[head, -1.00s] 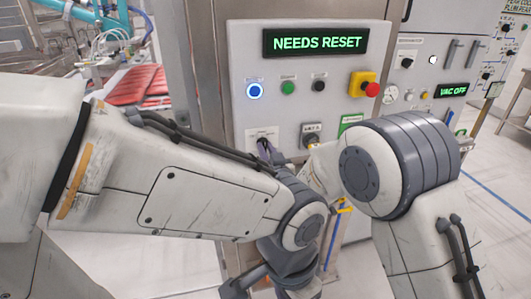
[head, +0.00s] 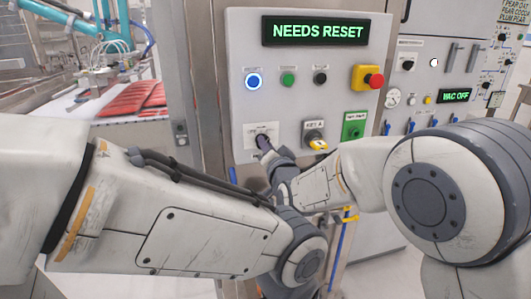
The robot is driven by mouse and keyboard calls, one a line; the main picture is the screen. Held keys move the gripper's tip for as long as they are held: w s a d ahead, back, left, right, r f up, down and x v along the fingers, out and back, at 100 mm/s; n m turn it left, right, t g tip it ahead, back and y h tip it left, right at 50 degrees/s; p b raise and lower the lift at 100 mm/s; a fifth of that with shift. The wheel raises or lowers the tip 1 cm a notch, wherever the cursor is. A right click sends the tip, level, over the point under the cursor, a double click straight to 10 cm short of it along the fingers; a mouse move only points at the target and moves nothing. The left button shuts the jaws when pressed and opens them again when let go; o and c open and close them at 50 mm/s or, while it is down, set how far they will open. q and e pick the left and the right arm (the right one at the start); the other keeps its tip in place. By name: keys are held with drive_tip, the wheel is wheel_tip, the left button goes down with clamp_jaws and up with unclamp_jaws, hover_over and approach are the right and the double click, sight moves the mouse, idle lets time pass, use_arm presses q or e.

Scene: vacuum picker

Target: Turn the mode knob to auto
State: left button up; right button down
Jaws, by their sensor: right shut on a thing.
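The control panel (head: 302,93) faces me, with a green-lettered display (head: 317,31) reading NEEDS RESET. A white label plate (head: 251,132) sits at its lower left; its marks are too small to read. My right gripper (head: 264,144) reaches in from the right and is shut on the knob at this plate. The gripper's dark fingers hide most of the knob, so I cannot tell which position it points to. My left arm (head: 205,232) crosses the lower left of the head view. Its gripper is not in view.
A key switch (head: 314,136) labelled KEY A with a yellow tag is right beside my right wrist. A green switch plate (head: 354,126) is farther right. A lit blue button (head: 254,81), green and black buttons, and a red emergency stop (head: 375,81) sit above.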

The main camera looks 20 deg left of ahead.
idle(0.3)
drive_tip(key=c, duration=0.8)
unclamp_jaws()
drive_tip(key=shift+s, duration=0.1)
drive_tip(key=b+v, duration=0.2)
drive_tip(key=v, duration=0.8)
drive_tip(key=shift+s+d, duration=0.2)
